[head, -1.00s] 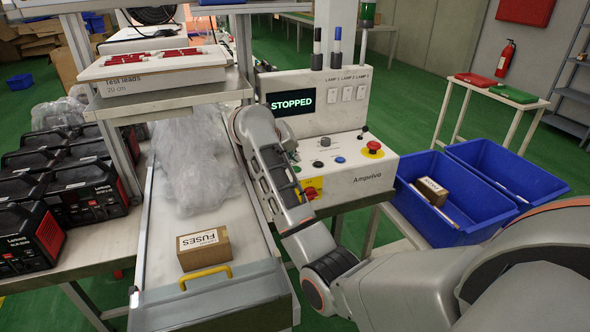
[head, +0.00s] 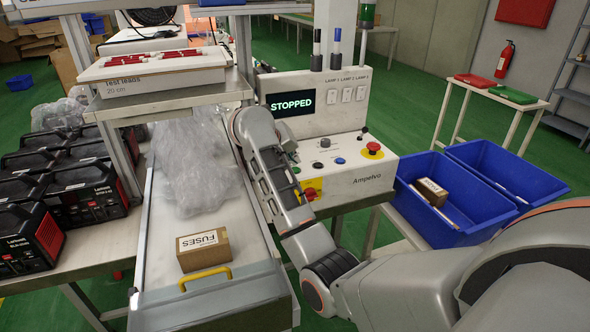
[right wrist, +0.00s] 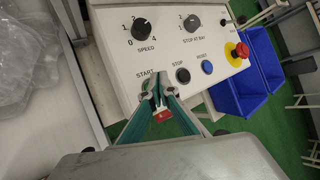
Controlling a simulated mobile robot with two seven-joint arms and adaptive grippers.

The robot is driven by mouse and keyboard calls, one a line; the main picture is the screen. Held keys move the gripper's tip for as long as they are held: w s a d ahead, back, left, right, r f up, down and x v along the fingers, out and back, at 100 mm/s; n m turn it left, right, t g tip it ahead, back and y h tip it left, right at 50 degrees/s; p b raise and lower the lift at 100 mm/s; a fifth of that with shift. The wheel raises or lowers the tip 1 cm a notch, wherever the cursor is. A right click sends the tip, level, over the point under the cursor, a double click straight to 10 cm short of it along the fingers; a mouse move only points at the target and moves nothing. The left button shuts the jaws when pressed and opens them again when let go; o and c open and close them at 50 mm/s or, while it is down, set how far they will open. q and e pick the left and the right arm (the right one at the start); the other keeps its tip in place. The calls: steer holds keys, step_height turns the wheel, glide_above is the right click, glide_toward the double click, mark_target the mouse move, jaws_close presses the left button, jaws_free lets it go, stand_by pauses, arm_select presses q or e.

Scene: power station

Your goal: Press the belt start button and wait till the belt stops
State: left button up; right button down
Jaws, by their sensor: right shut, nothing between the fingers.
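The control box (head: 362,182) stands right of the belt, and its display (head: 291,103) reads STOPPED. In the right wrist view my right gripper (right wrist: 156,92) is shut and empty, its fingertips at the panel just below the START label (right wrist: 145,73). The start button itself is hidden behind the fingers, so I cannot tell whether they touch it. The black stop button (right wrist: 183,75) and blue reset button (right wrist: 206,67) are to the right. In the head view my right arm mostly covers the gripper. The belt (head: 225,221) carries a fuses box (head: 203,249) near its front end.
Clear plastic bags (head: 190,165) lie farther back on the belt. A red emergency stop (head: 373,149) sits at the panel's right. Blue bins (head: 425,208) stand right of the box, one holding a carton. Black power units (head: 30,238) are at the left.

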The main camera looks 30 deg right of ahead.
steer(key=shift+f, duration=0.1)
steer(key=shift+f, duration=0.35)
